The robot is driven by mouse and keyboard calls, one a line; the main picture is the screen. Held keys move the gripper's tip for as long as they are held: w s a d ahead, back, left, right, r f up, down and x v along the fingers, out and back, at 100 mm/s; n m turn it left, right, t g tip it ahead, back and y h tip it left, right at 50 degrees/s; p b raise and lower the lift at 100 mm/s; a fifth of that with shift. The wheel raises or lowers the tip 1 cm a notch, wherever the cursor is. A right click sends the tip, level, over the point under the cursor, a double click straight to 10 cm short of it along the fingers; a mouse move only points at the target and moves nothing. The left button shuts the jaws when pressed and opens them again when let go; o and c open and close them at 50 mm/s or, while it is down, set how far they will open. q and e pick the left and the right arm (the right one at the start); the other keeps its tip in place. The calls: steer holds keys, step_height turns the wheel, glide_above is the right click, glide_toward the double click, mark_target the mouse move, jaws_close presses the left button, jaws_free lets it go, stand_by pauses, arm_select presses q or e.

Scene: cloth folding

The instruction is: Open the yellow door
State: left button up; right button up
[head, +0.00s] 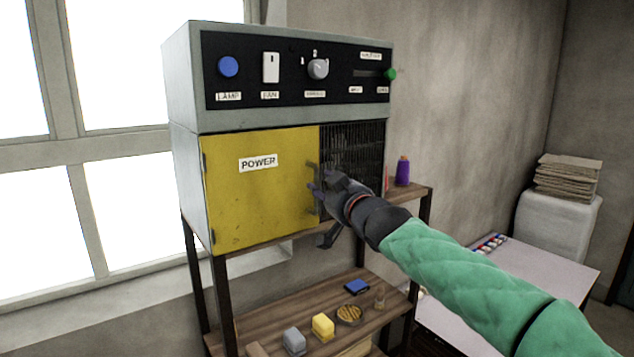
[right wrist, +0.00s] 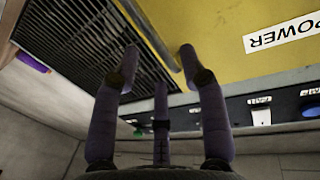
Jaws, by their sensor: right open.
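The yellow door (head: 255,205), labelled POWER, is shut on the front of a grey cabinet (head: 290,118). Its upright metal handle (head: 312,172) is at the door's right edge, partly hidden by my right gripper (head: 318,205). In the right wrist view the door (right wrist: 215,30) fills the upper right, and the handle (right wrist: 150,38) passes between the spread fingers of my right gripper (right wrist: 158,58). The gripper is open, with its fingers around or just in front of the handle; I cannot tell whether they touch it. My left gripper is not in view.
A dark grille (head: 362,150) is right of the door. A purple bottle (head: 402,171) stands on the shelf at right. Small items lie on the lower shelf (head: 270,325).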

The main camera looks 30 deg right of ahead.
steer(key=shift+w+d, duration=0.15)
steer(key=shift+w, duration=1.05)
steer(key=shift+w+d, duration=0.15)
steer(key=shift+w, duration=1)
steer(key=shift+c, duration=0.3)
jaws_close()
